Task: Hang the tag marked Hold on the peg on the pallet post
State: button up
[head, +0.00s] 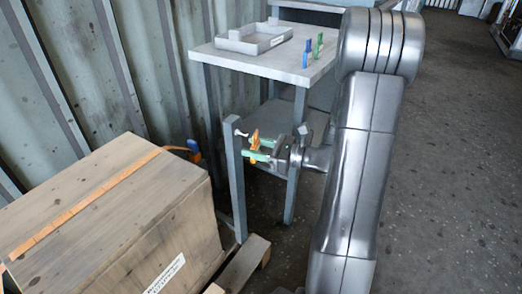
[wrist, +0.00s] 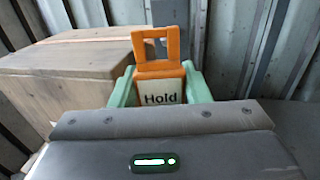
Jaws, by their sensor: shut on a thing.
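The orange tag (wrist: 147,69) with a white label reading "Hold" is upright between the green fingers of my gripper (wrist: 160,90) in the wrist view. Its open square loop points up, above the fingers. In the head view the tag (head: 254,140) and my gripper (head: 262,149) are just right of the grey pallet post (head: 238,190), near its top. The short peg (head: 241,133) sticks out from the post toward the tag. The tag looks apart from the peg, though the exact gap is hard to tell. The peg cannot be made out in the wrist view.
A wooden crate (head: 110,215) with an orange strap stands left of the post on a pallet (head: 255,252). A grey table (head: 270,62) behind holds a tray (head: 254,39), a blue tag (head: 305,54) and a green tag (head: 319,45). Open floor lies to the right.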

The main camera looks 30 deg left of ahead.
jog(key=a, duration=0.3)
jog(key=shift+w+a+f+b, duration=0.1)
jog(key=shift+w+f+b, duration=0.1)
jog(key=shift+b, duration=0.15)
jog(key=shift+w+a+f, duration=0.1)
jog(key=shift+a, duration=0.05)
dwell(0.6)
jog(key=o, duration=0.9)
jog(key=shift+o, duration=0.7)
jog(key=shift+d+p, duration=0.5)
jog(key=w+d+p, duration=0.2)
jog(key=d+p, duration=0.1)
jog(key=d, duration=1)
jog(key=shift+d, duration=0.2)
